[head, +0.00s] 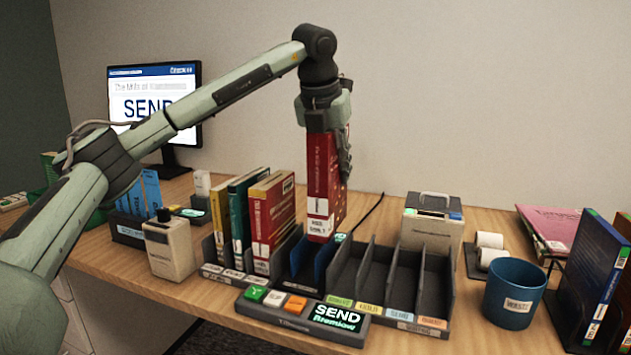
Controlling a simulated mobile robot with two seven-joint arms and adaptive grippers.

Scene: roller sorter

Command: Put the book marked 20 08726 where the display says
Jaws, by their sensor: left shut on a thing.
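My left gripper (328,120) points down and is shut on the upper part of a red book (321,180). The book hangs upright, its lower end at a slot with a blue lining in the dark rack (306,262); I cannot tell whether it touches. The label on its spine is too small to read surely. The monitor (152,104) shows SEND in large letters, partly behind my left arm. The console (302,318) has a lit screen reading SEND with a smaller, unclear word below. My right gripper is out of view.
Several upright books (268,215) fill slots left of the held book. Empty slots with coloured labels (392,285) lie right of it. A beige bottle (171,247), a grey box device (431,224), a blue cup (514,293) and a rack with a blue book (592,275) stand around.

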